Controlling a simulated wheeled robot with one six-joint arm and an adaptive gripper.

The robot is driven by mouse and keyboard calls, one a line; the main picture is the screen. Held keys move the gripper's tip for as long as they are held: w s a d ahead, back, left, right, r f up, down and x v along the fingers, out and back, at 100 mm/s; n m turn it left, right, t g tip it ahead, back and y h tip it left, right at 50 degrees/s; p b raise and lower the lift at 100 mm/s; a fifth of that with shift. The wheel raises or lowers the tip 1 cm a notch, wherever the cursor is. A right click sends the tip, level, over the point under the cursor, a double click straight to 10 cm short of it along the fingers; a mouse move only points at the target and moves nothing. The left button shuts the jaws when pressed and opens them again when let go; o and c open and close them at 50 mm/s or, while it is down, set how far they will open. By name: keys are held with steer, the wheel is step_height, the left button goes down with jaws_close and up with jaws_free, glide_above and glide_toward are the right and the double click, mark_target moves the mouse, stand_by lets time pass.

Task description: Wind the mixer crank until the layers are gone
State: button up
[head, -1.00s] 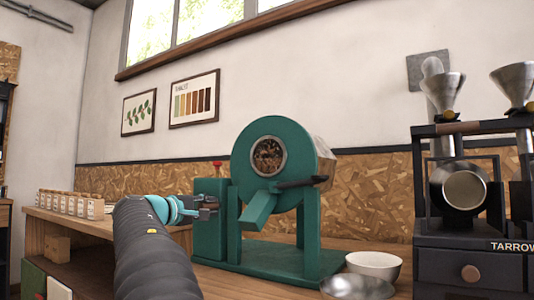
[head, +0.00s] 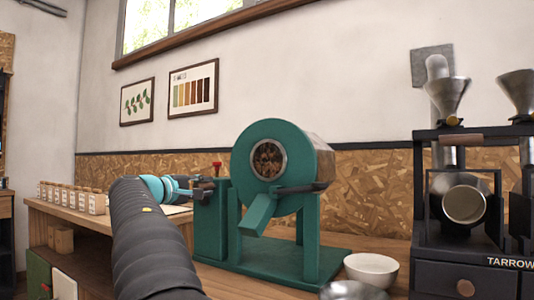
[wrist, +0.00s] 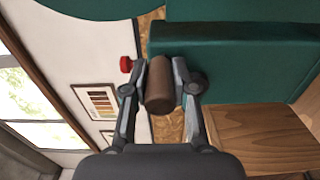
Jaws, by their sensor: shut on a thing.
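The mixer (head: 315,160) is a green drum on a green stand, with a round front window (head: 268,159) showing brown beans. I cannot make out clear layers at this size. My gripper (head: 203,189) is at the left of the mixer, beside its green side box (head: 211,230). In the wrist view my gripper (wrist: 160,72) is shut on the brown cylindrical crank handle (wrist: 159,90), one finger on each side. The handle is hidden by my gripper in the head view, and the rest of the crank does not show clearly.
A red knob (head: 216,164) tops the side box, close to my gripper. A green chute (head: 257,213) slopes below the window. A white bowl (head: 372,270) and a metal bowl (head: 352,291) stand in front at right. A dark machine (head: 470,245) stands further right.

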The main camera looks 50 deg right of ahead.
steer(key=shift+w+f+p, duration=0.95)
steer(key=shift+w+p, duration=1.55)
steer(key=shift+w, duration=2.5)
steer(key=f+b, duration=0.3)
steer(key=s+f+b, duration=0.1)
steer(key=f+b, duration=0.2)
steer(key=s+f+b, duration=0.1)
steer(key=f+b, duration=0.1)
steer(key=b, duration=0.1)
steer(key=shift+s+a+f, duration=0.1)
steer(key=shift+a+f, duration=0.25)
steer(key=shift+f, duration=0.05)
steer(key=shift+s+b, duration=0.15)
steer(key=shift+b, duration=0.15)
steer(key=shift+s, duration=0.1)
steer(key=shift+s+d+f+b, duration=0.1)
steer(key=shift+s+f+b, duration=0.1)
steer(key=shift+s+b, duration=0.45)
steer(key=shift+s+d+f+b, duration=0.1)
steer(key=shift+s+f+b, duration=0.05)
steer(key=shift+s+b, duration=0.5)
steer(key=shift+s, duration=0.2)
steer(key=shift+s+b, duration=0.1)
steer(key=shift+b, duration=0.2)
